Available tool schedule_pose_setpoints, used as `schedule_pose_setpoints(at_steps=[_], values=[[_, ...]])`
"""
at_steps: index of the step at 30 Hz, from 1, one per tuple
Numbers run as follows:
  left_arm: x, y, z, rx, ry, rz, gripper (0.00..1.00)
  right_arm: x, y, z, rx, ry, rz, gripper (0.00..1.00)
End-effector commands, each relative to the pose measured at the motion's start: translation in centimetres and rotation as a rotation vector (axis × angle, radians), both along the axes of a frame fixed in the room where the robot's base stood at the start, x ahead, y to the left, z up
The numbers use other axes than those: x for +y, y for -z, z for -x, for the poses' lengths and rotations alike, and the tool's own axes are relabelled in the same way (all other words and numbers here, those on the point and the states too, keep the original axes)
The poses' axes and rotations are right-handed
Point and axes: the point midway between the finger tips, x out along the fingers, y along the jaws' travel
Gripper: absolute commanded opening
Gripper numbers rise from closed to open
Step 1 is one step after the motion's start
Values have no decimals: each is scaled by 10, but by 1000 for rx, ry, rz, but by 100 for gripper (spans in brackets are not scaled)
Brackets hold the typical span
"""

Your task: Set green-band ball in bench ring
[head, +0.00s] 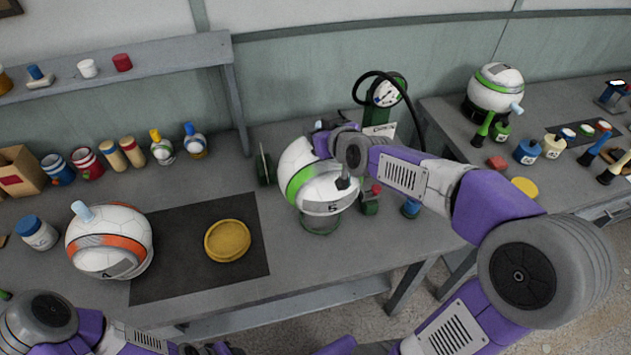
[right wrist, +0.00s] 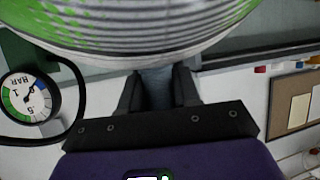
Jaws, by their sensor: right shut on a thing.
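A white ball with a green band (head: 297,178) and a number on a grey patch is at the gauge station in the middle of the bench. It is over a low green holder (head: 320,223); whether it rests there I cannot tell. My right gripper (right wrist: 158,88) is shut on the ball's pale peg, with the ball filling the top of the right wrist view. A round yellow ring or dish (head: 228,241) lies empty on a dark mat. My left arm shows at bottom left, its gripper out of view.
An orange-band ball (head: 108,241) sits left of the mat (head: 172,275). A second green-band ball (head: 497,88) stands on the right bench. A pressure gauge (head: 388,92) with a black hose is behind the held ball. Jars and bottles line the back left.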

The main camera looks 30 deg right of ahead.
Motion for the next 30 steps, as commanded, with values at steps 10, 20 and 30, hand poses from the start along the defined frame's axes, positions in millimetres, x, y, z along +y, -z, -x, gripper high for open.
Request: schedule_pose_setpoints(at_steps=[10, 20, 30], values=[[0, 29, 0, 1, 0, 0, 43, 1, 56, 0, -2, -1, 1, 0], [0, 38, 0, 0, 0, 0, 43, 0, 83, 0, -4, 0, 0, 0], [0, 43, 0, 0, 0, 0, 43, 0, 88, 0, -4, 0, 0, 0]])
